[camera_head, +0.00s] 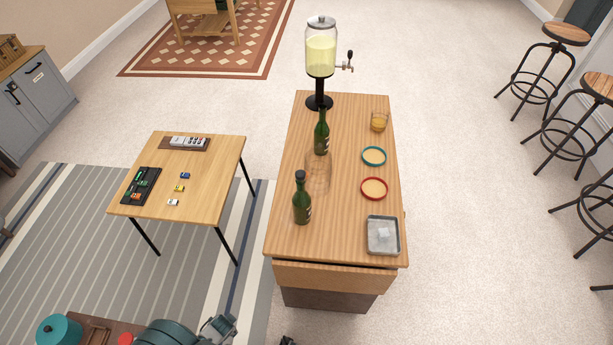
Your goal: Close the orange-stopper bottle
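Two dark green bottles stand upright on the wooden cart: a front bottle (302,205) near the left edge and a rear bottle (321,138) farther back. Both have dark tops. I see no orange stopper, so I cannot tell which bottle is the orange-stopper one or whether either is closed. My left gripper (220,328) is low at the bottom edge, left of the cart and well away from the bottles; its fingers are too unclear to judge. My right gripper is not identifiable.
A clear glass vessel (318,174) stands between the bottles. The cart also holds a drink dispenser (320,55), a glass of amber liquid (379,121), teal-rimmed (374,156) and red-rimmed (374,188) dishes, and a grey tray (383,249). A low table (213,185) stands left.

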